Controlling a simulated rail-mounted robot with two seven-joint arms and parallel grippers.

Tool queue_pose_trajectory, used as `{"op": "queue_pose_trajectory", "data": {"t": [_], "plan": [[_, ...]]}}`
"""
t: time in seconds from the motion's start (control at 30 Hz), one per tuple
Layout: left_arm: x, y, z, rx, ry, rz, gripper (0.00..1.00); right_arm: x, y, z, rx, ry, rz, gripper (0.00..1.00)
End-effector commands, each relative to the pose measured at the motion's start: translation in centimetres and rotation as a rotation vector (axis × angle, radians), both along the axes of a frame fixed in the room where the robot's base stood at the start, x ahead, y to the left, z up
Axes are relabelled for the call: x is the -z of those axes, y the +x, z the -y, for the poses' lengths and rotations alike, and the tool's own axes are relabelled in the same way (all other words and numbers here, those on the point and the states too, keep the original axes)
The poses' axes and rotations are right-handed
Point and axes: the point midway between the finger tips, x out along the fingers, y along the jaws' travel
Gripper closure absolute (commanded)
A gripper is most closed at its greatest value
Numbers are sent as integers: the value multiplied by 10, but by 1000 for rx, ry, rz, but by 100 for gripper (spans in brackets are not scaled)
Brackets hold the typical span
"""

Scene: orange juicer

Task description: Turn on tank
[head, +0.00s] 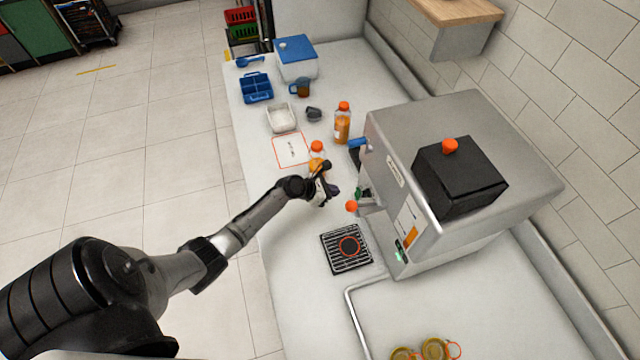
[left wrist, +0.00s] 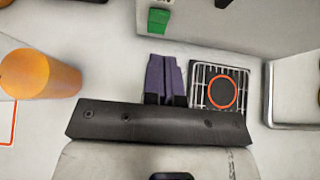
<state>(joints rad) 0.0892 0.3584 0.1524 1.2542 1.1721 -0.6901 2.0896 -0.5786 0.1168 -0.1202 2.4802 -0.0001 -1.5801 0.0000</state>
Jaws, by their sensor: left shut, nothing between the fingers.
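The steel juicer (head: 400,120) stands on the right of the counter, with a black box with an orange knob (head: 460,178) on top. A green switch-like part (head: 363,193) is low on its front side, partly hidden; a green part also shows at the top of the left wrist view (left wrist: 158,20). An orange-tipped lever (head: 351,206) sticks out of the machine's front. My left gripper (head: 333,191) is in front of the machine, its purple fingers (left wrist: 165,78) together and empty, apart from the green part. My right gripper is not in view.
A black drip grate (head: 346,249) lies in front of the machine. Juice bottles (head: 342,124) (head: 317,158) stand behind my gripper. A tray (head: 283,118), blue caddy (head: 256,88) and blue-lidded box (head: 296,62) are farther back. Yellow cups (head: 434,349) stand at the front.

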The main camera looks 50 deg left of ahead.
Motion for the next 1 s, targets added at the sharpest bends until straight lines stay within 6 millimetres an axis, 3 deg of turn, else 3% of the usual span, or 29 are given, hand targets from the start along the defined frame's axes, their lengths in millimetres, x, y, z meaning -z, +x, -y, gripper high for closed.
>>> {"op": "queue_pose_trajectory", "data": {"t": [0.2, 0.4, 1.0], "plan": [[-25, -25, -9, 1, 1, -1, 100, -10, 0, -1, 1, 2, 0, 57], [-37, -37, -14, 0, 2, 0, 100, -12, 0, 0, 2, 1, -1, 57], [-40, -41, -15, 0, 0, -1, 100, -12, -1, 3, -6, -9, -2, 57]]}}
